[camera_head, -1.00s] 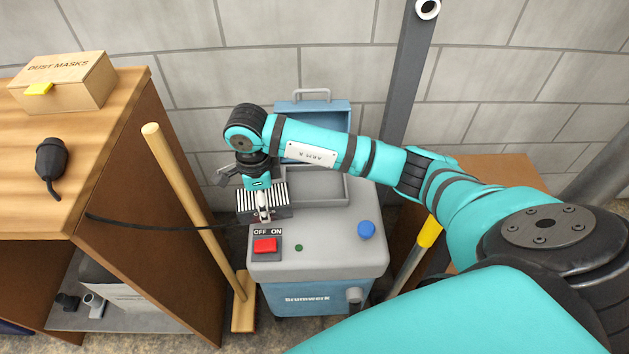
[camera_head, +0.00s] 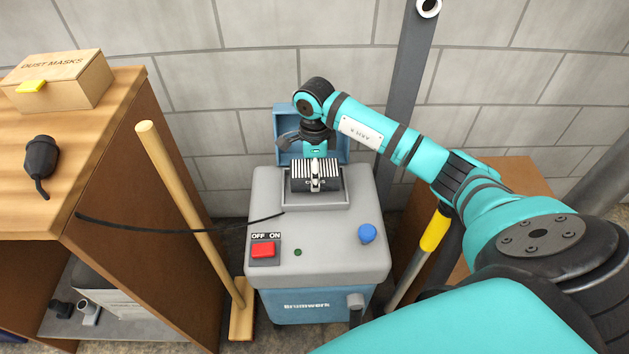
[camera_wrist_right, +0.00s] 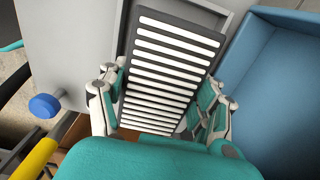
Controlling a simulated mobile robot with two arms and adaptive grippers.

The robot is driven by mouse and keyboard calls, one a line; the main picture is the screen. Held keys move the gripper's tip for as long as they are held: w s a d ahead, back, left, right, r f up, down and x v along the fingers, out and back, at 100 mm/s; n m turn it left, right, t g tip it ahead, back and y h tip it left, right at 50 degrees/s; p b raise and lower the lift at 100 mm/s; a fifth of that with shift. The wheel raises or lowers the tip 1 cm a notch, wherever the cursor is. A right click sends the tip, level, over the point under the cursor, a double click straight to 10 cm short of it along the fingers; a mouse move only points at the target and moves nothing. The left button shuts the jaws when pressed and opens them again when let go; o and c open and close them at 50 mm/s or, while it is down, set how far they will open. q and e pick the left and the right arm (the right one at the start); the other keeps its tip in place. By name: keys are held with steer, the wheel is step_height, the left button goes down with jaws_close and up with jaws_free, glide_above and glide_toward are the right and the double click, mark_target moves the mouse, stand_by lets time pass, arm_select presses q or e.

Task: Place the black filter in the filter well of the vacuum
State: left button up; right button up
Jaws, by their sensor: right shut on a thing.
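The black filter (camera_head: 300,185), with white pleats, is in my right gripper (camera_head: 315,177). My right gripper is shut on its sides, one finger on each side in the right wrist view (camera_wrist_right: 163,88). The filter also shows there (camera_wrist_right: 172,72), covering much of the well and slightly turned against its edges. The filter well (camera_head: 318,207) is a grey rimmed recess in the top of the vacuum (camera_head: 330,245). The filter is over the well and looks raised above it; the exact gap is hard to tell. My left gripper is not in view.
The blue lid (camera_head: 285,125) stands open behind the well. A blue knob (camera_head: 367,233) and red switch (camera_head: 263,250) are on the vacuum's top. A black cable (camera_head: 180,229) reaches the vacuum near a leaning wooden handle (camera_head: 185,210). A workbench (camera_head: 110,130) stands left.

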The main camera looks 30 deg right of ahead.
step_height(320, 180, down, 3)
steer(key=shift+f+b, duration=0.15)
steer(key=shift+b, duration=0.15)
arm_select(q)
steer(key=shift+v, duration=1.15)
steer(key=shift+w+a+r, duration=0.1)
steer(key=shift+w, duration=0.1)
arm_select(e)
steer(key=shift+f, duration=0.1)
steer(key=o, duration=1.1)
arm_select(q)
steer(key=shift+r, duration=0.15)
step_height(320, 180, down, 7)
steer(key=p, duration=0.2)
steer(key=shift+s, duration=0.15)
arm_select(e)
step_height(320, 180, up, 12)
steer(key=shift+r, duration=0.1)
